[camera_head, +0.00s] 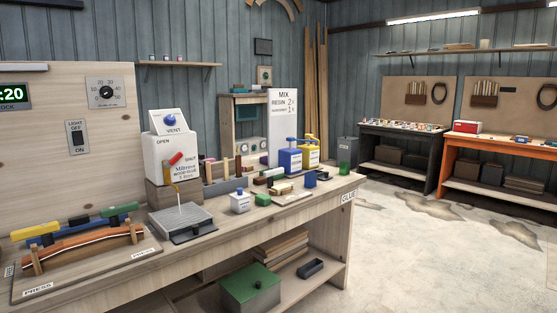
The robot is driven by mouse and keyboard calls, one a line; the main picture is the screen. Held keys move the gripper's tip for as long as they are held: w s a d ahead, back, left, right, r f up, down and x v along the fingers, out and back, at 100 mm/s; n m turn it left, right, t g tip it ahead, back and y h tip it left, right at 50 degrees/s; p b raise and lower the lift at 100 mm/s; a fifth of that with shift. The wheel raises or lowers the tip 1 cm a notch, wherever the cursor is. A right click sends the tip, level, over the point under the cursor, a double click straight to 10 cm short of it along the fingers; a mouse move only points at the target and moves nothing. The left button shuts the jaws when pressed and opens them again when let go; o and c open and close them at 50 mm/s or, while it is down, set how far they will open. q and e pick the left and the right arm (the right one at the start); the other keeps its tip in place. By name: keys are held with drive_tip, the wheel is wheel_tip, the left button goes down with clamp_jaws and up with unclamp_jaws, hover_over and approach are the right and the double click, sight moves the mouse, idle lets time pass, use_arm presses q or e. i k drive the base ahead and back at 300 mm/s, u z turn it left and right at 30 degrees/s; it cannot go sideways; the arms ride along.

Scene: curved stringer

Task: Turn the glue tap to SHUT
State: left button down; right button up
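The glue tap is on a white glue box (168,158) standing on a wooden block on the bench. Its red lever (176,158) slants up to the right, between the word OPEN at upper left and the word SHUT at right. It looks closer to SHUT, but its exact setting is hard to tell. A brass-coloured spout (169,188) hangs below the lever. A thin pale strand runs from near the spout to the plate of a scale (172,222). Neither of my grippers is in view.
A wooden press (85,246) with coloured clamps lies left of the scale. Open floor (420,255) lies right.

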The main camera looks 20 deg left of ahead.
sight(168, 165)
drive_tip(key=z, duration=0.35)
drive_tip(key=i, duration=1.1)
drive_tip(key=u, duration=0.85)
drive_tip(key=i, duration=0.7)
drive_tip(key=u, duration=0.65)
